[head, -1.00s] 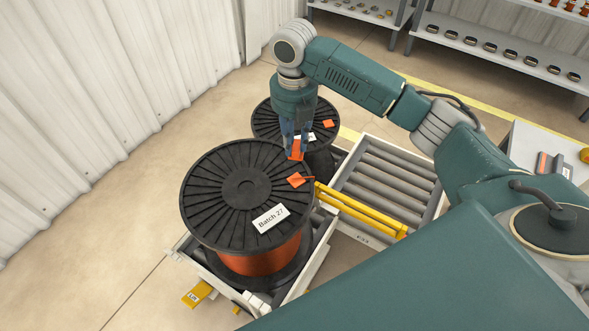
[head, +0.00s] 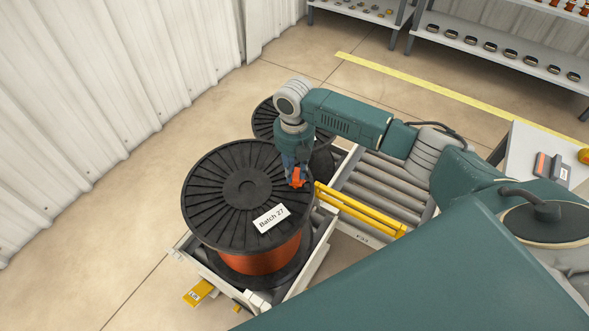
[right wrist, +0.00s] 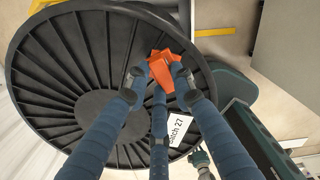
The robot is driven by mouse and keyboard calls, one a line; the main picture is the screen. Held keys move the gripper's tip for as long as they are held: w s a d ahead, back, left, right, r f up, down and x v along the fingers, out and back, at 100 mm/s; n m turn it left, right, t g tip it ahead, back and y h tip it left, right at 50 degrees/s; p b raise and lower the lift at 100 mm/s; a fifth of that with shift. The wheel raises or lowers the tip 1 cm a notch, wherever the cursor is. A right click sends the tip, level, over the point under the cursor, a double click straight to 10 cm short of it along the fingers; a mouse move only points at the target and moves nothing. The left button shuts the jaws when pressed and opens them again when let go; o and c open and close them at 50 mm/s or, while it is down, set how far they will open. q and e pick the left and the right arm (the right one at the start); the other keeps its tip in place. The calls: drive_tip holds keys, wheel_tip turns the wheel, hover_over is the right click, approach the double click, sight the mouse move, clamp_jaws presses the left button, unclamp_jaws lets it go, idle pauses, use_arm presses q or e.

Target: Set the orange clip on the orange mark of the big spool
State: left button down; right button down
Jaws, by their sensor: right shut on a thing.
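The big spool (head: 215,205) has a black ribbed flange, copper-coloured wire below and a white label reading "Batch 27" (head: 270,218). My right gripper (head: 297,180) points down at the right side of the flange, shut on the orange clip (head: 298,176). The clip is at the orange mark, which the fingers and clip largely cover in the head view. In the right wrist view, orange pieces (right wrist: 161,70) overlap between the fingertips over the flange. I cannot tell clip from mark there, nor whether the clip touches the flange. My left gripper is not in view.
A second black spool (head: 263,122) stands behind, partly hidden by my right arm. A yellow bar (head: 360,212) and a roller conveyor (head: 380,180) lie to the right. A corrugated wall (head: 90,90) is at left. Open floor lies left of the big spool.

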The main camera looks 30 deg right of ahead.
sight(294, 174)
drive_tip(key=c, duration=1.5)
unclamp_jaws()
drive_tip(key=shift+f, duration=0.1)
wheel_tip(294, 174, up, 12)
drive_tip(key=shift+r+b, duration=0.15)
drive_tip(key=shift+b, duration=0.4)
drive_tip(key=shift+s+a, duration=0.1)
